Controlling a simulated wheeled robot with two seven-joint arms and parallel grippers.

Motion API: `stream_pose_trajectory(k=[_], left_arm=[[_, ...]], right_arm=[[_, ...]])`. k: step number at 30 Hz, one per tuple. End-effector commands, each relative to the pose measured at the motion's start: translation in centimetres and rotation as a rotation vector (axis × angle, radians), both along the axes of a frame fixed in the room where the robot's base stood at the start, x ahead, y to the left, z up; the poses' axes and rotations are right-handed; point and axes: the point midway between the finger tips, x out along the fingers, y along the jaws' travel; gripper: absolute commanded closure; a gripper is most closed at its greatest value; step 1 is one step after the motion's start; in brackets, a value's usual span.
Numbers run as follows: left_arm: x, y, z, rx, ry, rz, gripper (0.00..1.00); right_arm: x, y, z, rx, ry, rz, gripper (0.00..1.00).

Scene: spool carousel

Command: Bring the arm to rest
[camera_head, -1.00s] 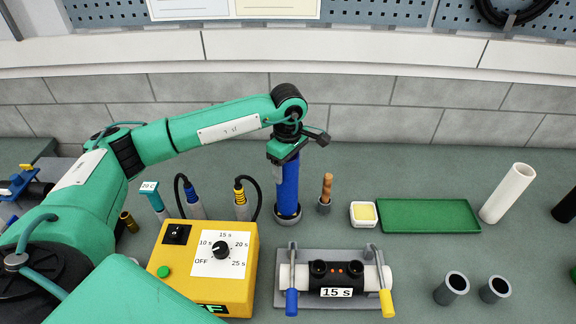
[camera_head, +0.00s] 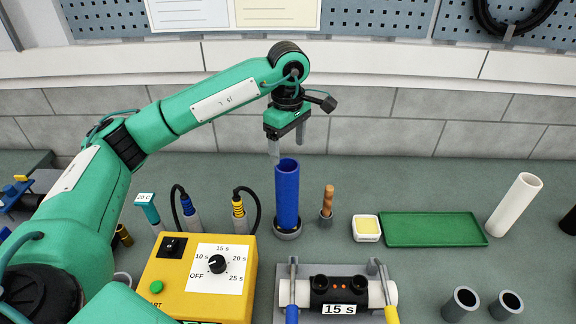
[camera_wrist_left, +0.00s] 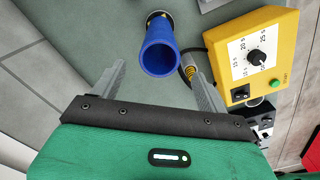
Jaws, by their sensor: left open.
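My left gripper (camera_head: 288,140) is open and empty, just above the blue tube (camera_head: 287,192). The blue tube stands upright in a dark round base (camera_head: 288,231) on the grey-green bench. In the left wrist view the open left gripper (camera_wrist_left: 155,90) shows its two grey fingers apart, with the blue tube (camera_wrist_left: 160,58) beyond them, its open mouth facing the camera. My right gripper is not in view.
A yellow timer box (camera_head: 187,283) stands left of the tube, with cabled probes behind it. A clamp fixture marked 15 s (camera_head: 339,309) is in front. A wooden-handled tool (camera_head: 327,200), a green tray (camera_head: 433,230) and a white tube (camera_head: 514,204) stand to the right.

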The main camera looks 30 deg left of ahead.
Motion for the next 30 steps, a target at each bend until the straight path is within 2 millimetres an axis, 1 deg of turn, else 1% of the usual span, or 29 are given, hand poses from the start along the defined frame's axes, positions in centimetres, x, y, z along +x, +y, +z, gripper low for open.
stream_pose_trajectory(k=[3,7,22,25,30], left_arm=[[0.0,0.0,1.1,0.000,-0.002,0.001,0.24],[0.0,0.0,1.7,-0.001,-0.001,0.000,0.24],[0.0,0.0,1.9,0.000,0.000,0.000,0.24],[0.0,0.0,2.9,0.000,-0.001,0.000,0.24],[0.0,0.0,6.2,0.000,-0.001,0.000,0.24]], right_arm=[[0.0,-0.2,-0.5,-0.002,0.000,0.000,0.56],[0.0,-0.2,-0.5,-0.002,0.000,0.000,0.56],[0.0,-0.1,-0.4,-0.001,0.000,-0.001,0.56],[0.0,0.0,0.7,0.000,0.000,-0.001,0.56],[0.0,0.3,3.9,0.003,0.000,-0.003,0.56]])
